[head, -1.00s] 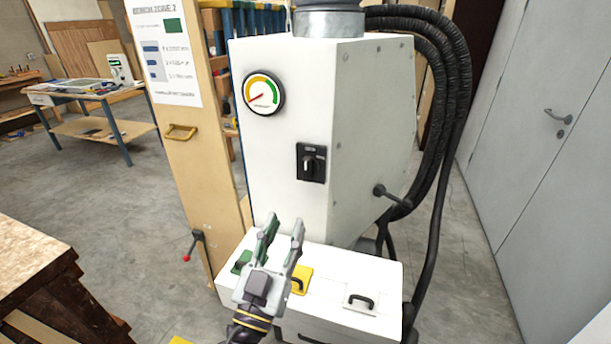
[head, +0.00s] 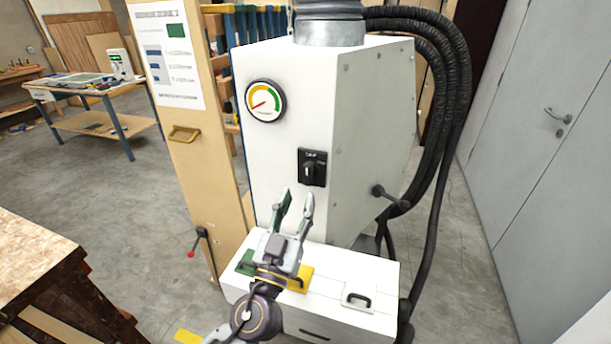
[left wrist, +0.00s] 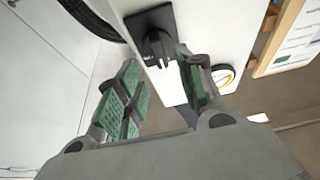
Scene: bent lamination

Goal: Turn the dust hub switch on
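The dust hub is a white cabinet (head: 377,120) with a black rotary switch (head: 312,168) on its front face. The switch's knob stands about upright in the head view. It also shows in the left wrist view (left wrist: 153,40), just beyond the fingers. My left gripper (head: 296,196) is open and empty, in front of the cabinet, below and slightly left of the switch. Its green-padded fingers (left wrist: 165,85) are spread apart and do not appear to touch the knob. My right gripper is not in view.
A round gauge (head: 265,101) is on the cabinet's front face. A white ledge (head: 330,292) with green, yellow and white handled gates sticks out below. A black lever (head: 390,196) and thick black hoses (head: 455,120) are on the right. A wooden workbench (head: 35,250) stands at left.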

